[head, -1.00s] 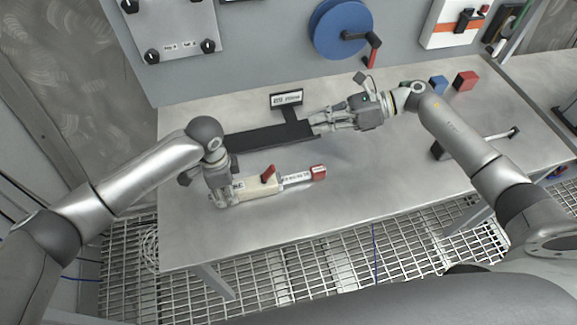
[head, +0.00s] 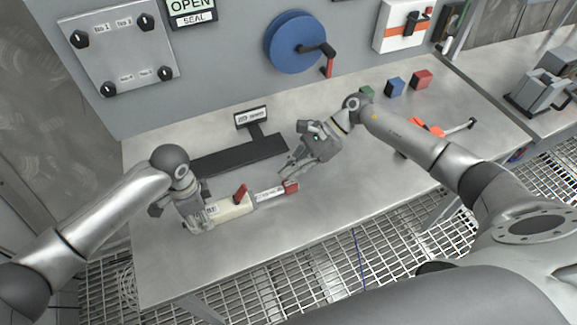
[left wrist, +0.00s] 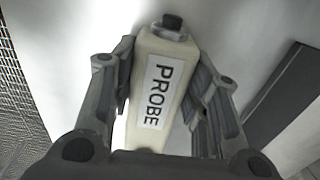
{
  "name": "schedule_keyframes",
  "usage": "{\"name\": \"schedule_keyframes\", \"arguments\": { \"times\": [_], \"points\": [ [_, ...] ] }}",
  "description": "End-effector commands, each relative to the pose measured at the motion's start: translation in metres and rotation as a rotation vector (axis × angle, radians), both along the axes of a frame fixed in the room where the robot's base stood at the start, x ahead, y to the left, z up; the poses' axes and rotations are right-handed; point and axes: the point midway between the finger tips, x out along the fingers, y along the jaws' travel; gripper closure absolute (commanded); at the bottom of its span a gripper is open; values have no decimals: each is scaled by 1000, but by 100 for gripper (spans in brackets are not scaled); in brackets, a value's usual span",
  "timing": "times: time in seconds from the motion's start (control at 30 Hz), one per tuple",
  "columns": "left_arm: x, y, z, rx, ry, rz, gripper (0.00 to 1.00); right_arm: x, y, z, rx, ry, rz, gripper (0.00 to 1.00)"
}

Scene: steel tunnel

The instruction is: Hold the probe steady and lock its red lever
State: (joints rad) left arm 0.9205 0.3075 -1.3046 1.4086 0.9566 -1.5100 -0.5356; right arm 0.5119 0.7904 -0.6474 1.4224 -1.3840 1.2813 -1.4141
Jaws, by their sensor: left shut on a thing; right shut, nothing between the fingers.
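The probe lies on the steel table, a cream body (head: 236,208) with a pale labelled shaft and a red tip (head: 291,187). Its red lever (head: 240,193) stands up from the body at a slant. My left gripper (head: 203,222) is shut on the rear part of the body. In the left wrist view the fingers press both sides of the probe (left wrist: 160,90), around its PROBE label. My right gripper (head: 284,171) is shut and empty. Its fingertips hang just above and behind the shaft near the red tip, to the right of the lever; contact cannot be told.
A black tray (head: 240,156) with a small sign (head: 251,117) lies behind the probe. Green, blue (head: 395,87) and red blocks (head: 422,79) sit at the back right. A wall panel holds a blue wheel (head: 296,42). The table front is clear.

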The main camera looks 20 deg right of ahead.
Motion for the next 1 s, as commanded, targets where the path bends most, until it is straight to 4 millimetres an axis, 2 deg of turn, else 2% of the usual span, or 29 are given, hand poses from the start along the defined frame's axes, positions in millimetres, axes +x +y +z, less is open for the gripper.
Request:
{"name": "schedule_keyframes", "arguments": {
  "times": [0.03,0.3,0.4,0.6,1.0],
  "points": [
    [0,1,0,2,0,0,86,-1,10,-8,4,3,2,100],
    [0,1,0,2,1,0,86,-1,53,-45,3,3,2,100],
    [0,1,0,2,1,0,86,0,66,-33,2,-4,3,100],
    [0,1,-1,1,1,0,86,0,81,-23,1,-1,1,100],
    [0,1,-1,1,1,1,86,0,83,-20,0,1,-1,100]
  ]
}}
